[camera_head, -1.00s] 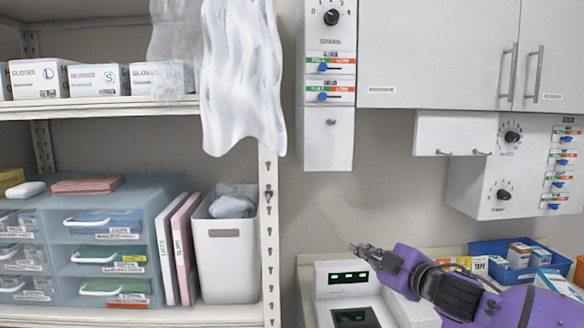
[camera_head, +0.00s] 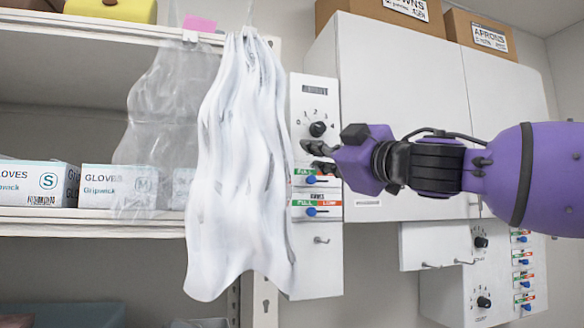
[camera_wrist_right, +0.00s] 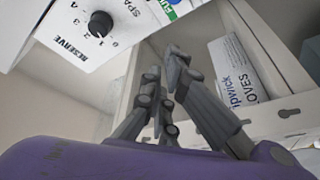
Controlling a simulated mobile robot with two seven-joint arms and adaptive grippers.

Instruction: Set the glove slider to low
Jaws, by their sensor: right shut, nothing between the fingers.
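A narrow white panel (camera_head: 316,250) carries two blue sliders with green FULL and red LOW labels. The upper slider (camera_head: 311,180) is just below my right gripper (camera_head: 318,157), which partly covers its label. The lower slider (camera_head: 311,211) is clear, with its knob toward the left, FULL side. I cannot read which slider is for gloves. The right gripper is shut and empty, in front of the panel, between the dial and the upper slider; contact cannot be told. Its fingers (camera_wrist_right: 162,70) also show in the wrist view. My left gripper is out of view.
A dial (camera_head: 317,129) sits above the sliders. A white plastic sheet (camera_head: 240,170) hangs at the panel's left edge. Glove boxes (camera_head: 118,184) stand on the shelf at left. More dials and several sliders (camera_head: 524,261) are on a panel at lower right. White cupboards fill the back.

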